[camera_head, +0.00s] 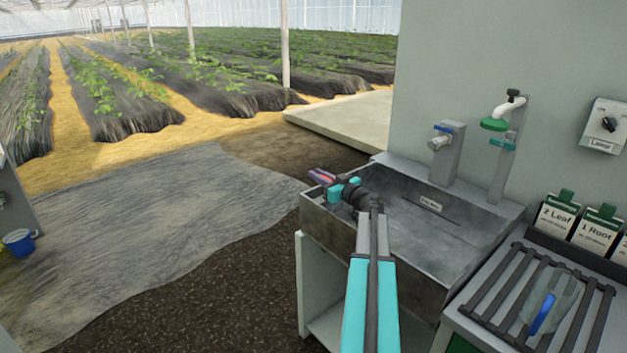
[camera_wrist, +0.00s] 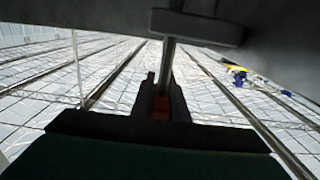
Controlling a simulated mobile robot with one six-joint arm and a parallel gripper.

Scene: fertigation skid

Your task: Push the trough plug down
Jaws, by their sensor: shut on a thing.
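The grey trough (camera_head: 460,225) stands against the wall panel, with a white label on its inside. I cannot make out the plug in the head view. My arm reaches over the trough's near part, and its far end (camera_head: 322,177) is at the left rim. In the wrist view my gripper (camera_wrist: 163,88) is shut on a thin grey rod (camera_wrist: 168,65). The rod runs up to a flat grey crosspiece (camera_wrist: 198,27). A small red-orange patch shows between the fingers. I cannot tell whether the rod belongs to the plug.
A tap (camera_head: 442,138) and a green-headed spout (camera_head: 497,118) stand behind the trough. A slatted rack (camera_head: 490,282) with a clear, blue-handled item (camera_head: 548,305) is at right, below green-and-white packets (camera_head: 557,213). A blue bucket (camera_head: 18,242) stands far left. The floor left of the trough is clear.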

